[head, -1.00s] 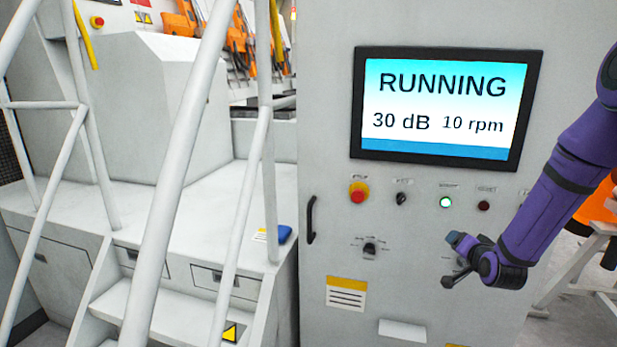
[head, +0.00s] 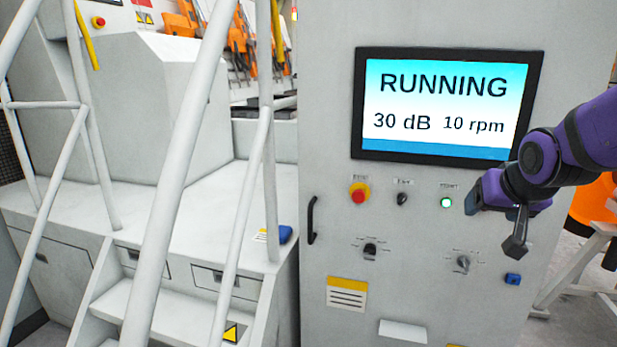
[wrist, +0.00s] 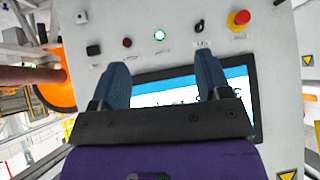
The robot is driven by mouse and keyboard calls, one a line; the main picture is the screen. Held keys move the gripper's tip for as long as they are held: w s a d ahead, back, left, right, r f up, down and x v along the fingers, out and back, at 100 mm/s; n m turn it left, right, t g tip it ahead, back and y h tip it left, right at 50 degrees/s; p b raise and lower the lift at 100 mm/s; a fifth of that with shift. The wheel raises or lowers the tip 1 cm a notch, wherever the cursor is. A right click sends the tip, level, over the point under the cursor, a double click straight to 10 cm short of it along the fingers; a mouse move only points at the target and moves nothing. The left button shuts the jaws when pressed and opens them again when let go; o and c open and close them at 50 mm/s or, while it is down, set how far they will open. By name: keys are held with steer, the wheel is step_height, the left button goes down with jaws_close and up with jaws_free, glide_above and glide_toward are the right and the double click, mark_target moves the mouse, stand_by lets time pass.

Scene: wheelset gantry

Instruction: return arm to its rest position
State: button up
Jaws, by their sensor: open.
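My purple arm reaches in from the right in the head view. My gripper (head: 484,193) is in front of the control cabinet (head: 330,110), just right of the lit green button (head: 446,202). In the wrist view my gripper (wrist: 168,82) shows two blue fingers spread apart with nothing between them. The cabinet's screen (head: 446,105) reads RUNNING, 30 dB, 10 rpm. In the wrist view the screen (wrist: 262,110) lies beyond the fingers and is partly hidden by them. The far right end of the button row is hidden behind my arm in the head view.
A red emergency button (head: 359,194), a black switch (head: 402,198) and rotary knobs (head: 463,264) stick out from the cabinet. White stair rails (head: 178,180) stand at the left. An orange object (head: 592,200) and a pale stand (head: 575,270) are at the right.

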steer(key=s+a+r+n+g, duration=0.1)
steer(key=s+r, duration=0.1)
steer(key=s, duration=0.8)
steer(key=s+a+r+n+g+y, duration=0.1)
steer(key=s+a+r+g, duration=0.1)
steer(key=s, duration=0.8)
steer(key=shift+r, duration=0.4)
stand_by(2.9)
